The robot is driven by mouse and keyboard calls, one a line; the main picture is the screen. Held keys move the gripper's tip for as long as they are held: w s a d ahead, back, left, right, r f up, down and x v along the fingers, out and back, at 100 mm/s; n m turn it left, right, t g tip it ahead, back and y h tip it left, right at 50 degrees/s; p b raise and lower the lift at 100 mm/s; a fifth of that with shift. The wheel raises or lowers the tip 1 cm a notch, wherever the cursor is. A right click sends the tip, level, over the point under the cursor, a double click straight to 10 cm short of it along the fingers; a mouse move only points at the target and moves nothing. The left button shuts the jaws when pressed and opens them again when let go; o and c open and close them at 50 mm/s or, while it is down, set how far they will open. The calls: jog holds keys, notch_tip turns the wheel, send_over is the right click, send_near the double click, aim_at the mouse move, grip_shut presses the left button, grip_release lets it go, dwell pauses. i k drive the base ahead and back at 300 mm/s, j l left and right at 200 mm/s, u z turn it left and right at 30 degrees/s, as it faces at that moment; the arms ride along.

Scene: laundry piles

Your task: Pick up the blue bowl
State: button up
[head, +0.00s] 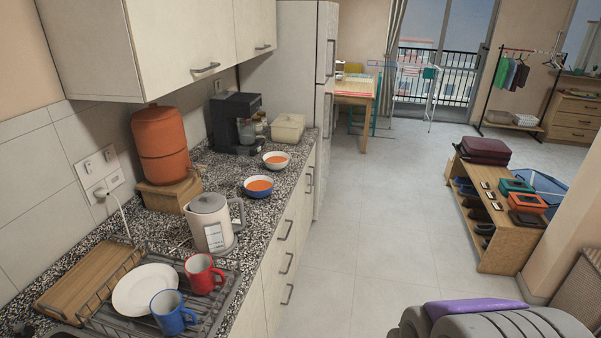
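The blue bowl (258,194) stands upright on the speckled counter (225,174), near its front edge. It is blue outside with a pale rim, and something orange fills it. My gripper is not in view.
A dish rack (207,318) holds a white plate (146,290), a red mug (203,273) and a blue mug (170,312). An orange dispenser (160,145) and coffee maker (236,122) stand farther back. The floor (375,220) right of the counter is clear; a shoe bench (499,235) stands opposite.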

aim_at(258, 186)
jog(key=i+l+z, duration=0.25)
jog(key=i, duration=0.6)
jog(key=i+l+z, duration=0.15)
jog(key=i+z, duration=0.15)
jog(key=i, duration=0.6)
jog(key=i+u, duration=0.4)
jog(key=i+l+u, duration=0.2)
jog(key=u, duration=0.25)
jog(key=i+l+u, duration=0.25)
jog(key=u, duration=0.15)
jog(key=i+l+u, duration=0.3)
jog(key=u, duration=0.15)
jog(key=i+l+u, duration=0.3)
jog(key=l, duration=0.15)
jog(key=l+u, duration=0.65)
jog(key=l, duration=0.3)
jog(key=i+l, duration=0.05)
